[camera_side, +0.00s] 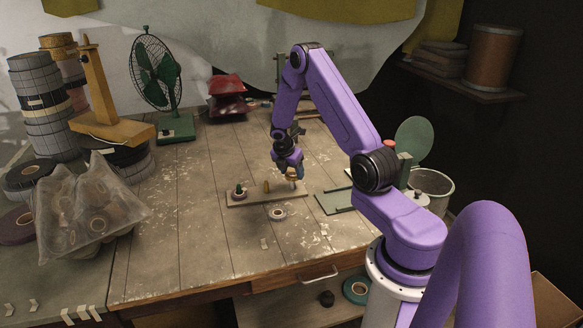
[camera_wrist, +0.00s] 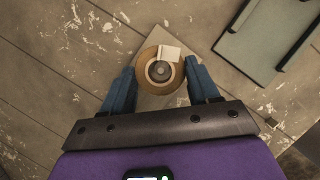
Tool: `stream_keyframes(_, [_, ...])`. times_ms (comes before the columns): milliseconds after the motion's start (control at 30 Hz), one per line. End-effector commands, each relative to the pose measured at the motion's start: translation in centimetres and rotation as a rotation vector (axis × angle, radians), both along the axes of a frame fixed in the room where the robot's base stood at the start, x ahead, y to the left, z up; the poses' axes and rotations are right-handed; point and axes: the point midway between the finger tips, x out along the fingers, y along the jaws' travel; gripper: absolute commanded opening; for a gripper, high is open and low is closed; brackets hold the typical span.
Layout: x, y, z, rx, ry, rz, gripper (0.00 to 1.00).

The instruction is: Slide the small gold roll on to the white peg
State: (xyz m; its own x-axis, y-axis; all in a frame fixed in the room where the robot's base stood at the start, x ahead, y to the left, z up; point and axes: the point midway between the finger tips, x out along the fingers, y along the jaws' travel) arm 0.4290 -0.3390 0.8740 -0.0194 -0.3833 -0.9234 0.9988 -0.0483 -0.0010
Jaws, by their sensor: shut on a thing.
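The small gold roll (camera_wrist: 147,84) is between the two blue fingers of my gripper (camera_wrist: 161,68) in the wrist view, and the gripper is shut on it. A pale tab lies across its upper edge, and a round grey and dark shape shows in its hole. In the side view my gripper (camera_side: 291,172) holds the roll at the right end of a wooden peg board (camera_side: 252,199). The white peg is mostly hidden there by the roll and fingers. I cannot tell whether the roll is above the peg or around it.
A dark peg (camera_side: 239,187) with a roll at its foot and a tan peg (camera_side: 266,186) stand on the board. A pale roll (camera_side: 278,213) lies in front. A green plate (camera_side: 335,202) with raised bars lies to the right. The table front is mostly clear.

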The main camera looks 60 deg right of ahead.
Motion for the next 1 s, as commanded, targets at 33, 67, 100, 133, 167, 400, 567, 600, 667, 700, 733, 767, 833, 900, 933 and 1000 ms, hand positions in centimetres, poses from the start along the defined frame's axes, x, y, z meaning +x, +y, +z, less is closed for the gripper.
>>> stream_keyframes(33, [-0.05, 0.03, -0.64, 0.001, 0.003, 0.001, 0.31])
stream_keyframes(67, [-0.04, 0.04, -0.89, 0.002, 0.002, 0.000, 0.31])
stream_keyframes(100, [-0.02, 0.04, -1.10, 0.002, 0.000, 0.000, 0.31])
stream_keyframes(133, [-0.01, 0.04, -1.20, 0.002, 0.000, 0.000, 0.31])
stream_keyframes(167, [0.01, 0.04, -1.24, 0.001, -0.001, 0.000, 0.31])
stream_keyframes(400, [0.02, 0.03, -1.20, 0.001, -0.001, 0.000, 0.83])
stream_keyframes(567, [0.01, 0.03, -1.20, 0.001, -0.001, -0.001, 0.90])
stream_keyframes(600, [0.00, 0.03, -1.20, 0.001, -0.001, -0.001, 0.90])
stream_keyframes(667, [0.00, 0.03, -1.20, 0.001, -0.001, -0.001, 0.96])
stream_keyframes(700, [0.00, 0.03, -1.20, 0.001, -0.001, -0.001, 1.00])
stream_keyframes(733, [0.00, 0.03, -1.20, 0.001, -0.001, -0.001, 1.00])
stream_keyframes(767, [0.00, 0.03, -1.20, 0.001, -0.001, -0.001, 1.00])
stream_keyframes(833, [0.00, 0.03, -1.20, 0.001, -0.001, -0.001, 1.00])
stream_keyframes(900, [0.00, 0.03, -1.20, 0.001, -0.001, -0.001, 1.00])
stream_keyframes(933, [0.00, 0.03, -1.20, 0.001, -0.001, -0.001, 1.00])
stream_keyframes(1000, [-0.01, 0.03, -1.20, 0.001, -0.001, -0.001, 1.00])
